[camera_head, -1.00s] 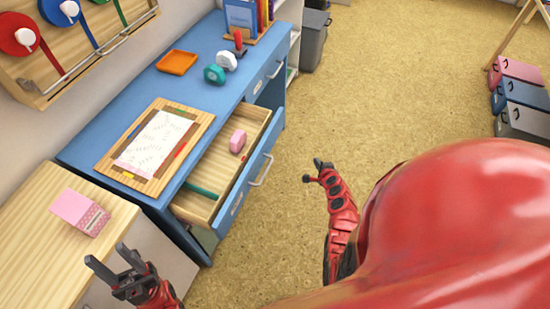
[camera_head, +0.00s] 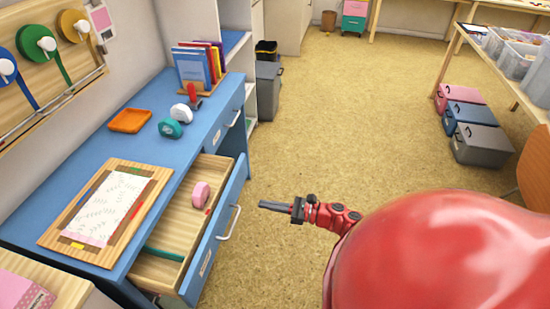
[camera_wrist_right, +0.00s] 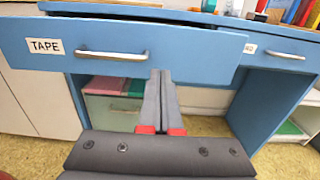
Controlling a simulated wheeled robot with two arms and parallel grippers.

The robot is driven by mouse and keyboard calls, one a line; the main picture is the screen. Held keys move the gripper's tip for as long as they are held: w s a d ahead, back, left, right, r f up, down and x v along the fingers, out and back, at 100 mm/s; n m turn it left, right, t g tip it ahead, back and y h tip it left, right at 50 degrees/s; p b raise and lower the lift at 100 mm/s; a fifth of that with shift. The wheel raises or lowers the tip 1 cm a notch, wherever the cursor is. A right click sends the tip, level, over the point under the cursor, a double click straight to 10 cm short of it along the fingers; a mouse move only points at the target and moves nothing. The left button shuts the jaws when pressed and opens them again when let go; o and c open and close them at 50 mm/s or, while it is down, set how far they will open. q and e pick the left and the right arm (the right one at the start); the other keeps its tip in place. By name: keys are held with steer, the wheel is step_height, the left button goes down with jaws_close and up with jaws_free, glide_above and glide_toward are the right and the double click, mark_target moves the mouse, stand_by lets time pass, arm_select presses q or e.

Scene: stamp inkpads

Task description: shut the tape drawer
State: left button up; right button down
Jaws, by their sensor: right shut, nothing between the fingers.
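The tape drawer (camera_head: 212,225) stands pulled out of the blue desk (camera_head: 60,190). Inside it lie a pink tape dispenser (camera_head: 201,194) and a green strip (camera_head: 163,254). In the right wrist view its blue front (camera_wrist_right: 205,58) shows the TAPE label (camera_wrist_right: 45,46) and a silver bar handle (camera_wrist_right: 112,54). My right gripper (camera_head: 262,204) is shut and empty, in front of the drawer and apart from its handle in the head view. In the right wrist view the closed fingers (camera_wrist_right: 160,72) point at the drawer front, right of the handle. My left gripper is out of view.
A second, closed drawer (camera_head: 228,117) sits farther along the desk. A wooden board with paper (camera_head: 105,208), an orange tray (camera_head: 130,120) and tape dispensers (camera_head: 170,128) are on the desktop. Open floor (camera_head: 330,110) lies right of the desk; storage boxes (camera_head: 465,118) stand at the right.

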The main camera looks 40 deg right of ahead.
glide_toward(218, 196)
steer(key=w, duration=0.1)
steer(key=w+f, duration=0.2)
steer(key=shift+a, duration=0.25)
steer(key=shift+w, duration=0.1)
steer(key=shift+w+a, duration=0.4)
steer(key=shift+w, duration=0.1)
steer(key=b+x, duration=0.1)
steer(key=x, duration=0.6)
steer(key=shift+f, duration=0.15)
steer(key=b+x, duration=0.4)
steer(key=x, duration=0.4)
steer(key=shift+a, duration=0.1)
steer(key=shift+w+a+b, duration=0.15)
steer(key=shift+b, duration=0.2)
steer(key=shift+r, duration=0.35)
